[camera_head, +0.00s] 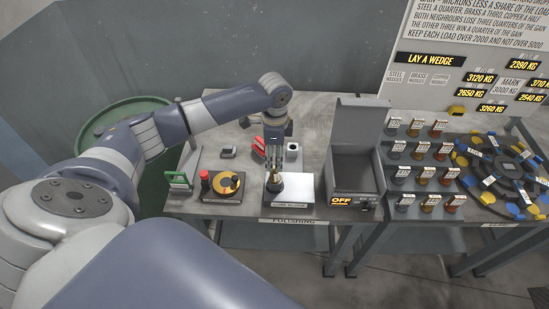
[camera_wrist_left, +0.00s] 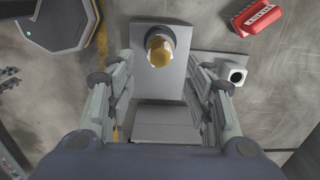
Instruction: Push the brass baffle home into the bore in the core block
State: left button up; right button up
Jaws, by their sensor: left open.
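The brass baffle (camera_head: 275,181) stands upright at the left part of the pale core block (camera_head: 298,189) on the table. In the left wrist view the baffle (camera_wrist_left: 160,48) shows its golden top with a dark collar around it, over the grey block (camera_wrist_left: 172,85). The bore is hidden, and I cannot tell how deep the baffle sits. My left gripper (camera_head: 274,163) points down just above and behind the baffle. My right gripper is not in view.
Left of the block is a dark base with a yellow disc (camera_head: 228,184) and a red knob (camera_head: 204,177). A red box (camera_head: 258,145) and a small grey block with a hole (camera_head: 292,151) stand behind. An open grey box (camera_head: 355,176) stands at right.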

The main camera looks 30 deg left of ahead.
pick_arm(q)
jog(key=shift+r, duration=2.2)
